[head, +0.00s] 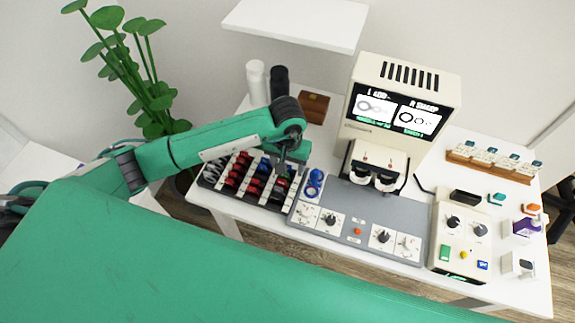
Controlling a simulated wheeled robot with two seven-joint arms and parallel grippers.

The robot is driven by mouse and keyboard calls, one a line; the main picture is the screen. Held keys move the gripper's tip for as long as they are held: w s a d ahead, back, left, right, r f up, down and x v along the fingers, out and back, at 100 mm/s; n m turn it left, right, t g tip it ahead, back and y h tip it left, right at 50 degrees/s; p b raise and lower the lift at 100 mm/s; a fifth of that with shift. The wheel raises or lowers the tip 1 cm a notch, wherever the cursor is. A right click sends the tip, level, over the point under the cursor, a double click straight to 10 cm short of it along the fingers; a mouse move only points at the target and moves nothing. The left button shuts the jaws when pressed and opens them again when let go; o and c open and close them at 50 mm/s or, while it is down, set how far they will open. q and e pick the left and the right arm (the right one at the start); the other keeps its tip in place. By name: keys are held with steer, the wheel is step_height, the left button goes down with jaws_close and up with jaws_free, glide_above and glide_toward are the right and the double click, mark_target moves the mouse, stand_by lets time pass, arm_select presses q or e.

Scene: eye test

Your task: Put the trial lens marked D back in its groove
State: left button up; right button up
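A dark lens tray (208,180) with rows of grooves stands on the left of the white table. It holds several red-rimmed lenses (237,171), with black and blue ones too. No letter on them is readable, so I cannot tell which is marked D. A blue ring-shaped piece (312,191) is at the left end of the grey console, just right of the tray. My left gripper (288,168) points down over the tray's right part and hides some grooves. Its fingers are too small to tell whether they are open or hold anything. My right gripper is not seen.
A cream machine (400,100) with two screens stands behind the grey console (350,207). A wooden rack (490,167) and a cream control box (460,235) are at the right. A white bottle (257,82), a dark bottle (279,80) and a brown box (314,106) stand behind the tray.

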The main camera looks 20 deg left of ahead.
arm_select(q)
step_height(320, 180, up, 13)
steer(key=b, duration=0.3)
steer(key=shift+f, duration=0.15)
stand_by(0.4)
